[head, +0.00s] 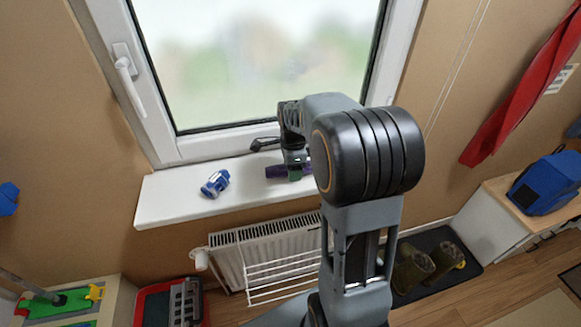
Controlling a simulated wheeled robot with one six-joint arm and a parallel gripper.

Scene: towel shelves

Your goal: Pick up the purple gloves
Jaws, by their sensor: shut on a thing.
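The purple gloves (276,172) lie at the white windowsill, partly hidden by my gripper and arm. My gripper (295,172) is at the gloves, pointing down, and is shut on them. I cannot tell whether the gloves still touch the sill. My arm's large joint hides the right part of the sill.
A blue and white object (215,184) lies on the windowsill (160,205) left of my gripper. The window (250,60) is close behind. A radiator with a drying rack (265,255) is below.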

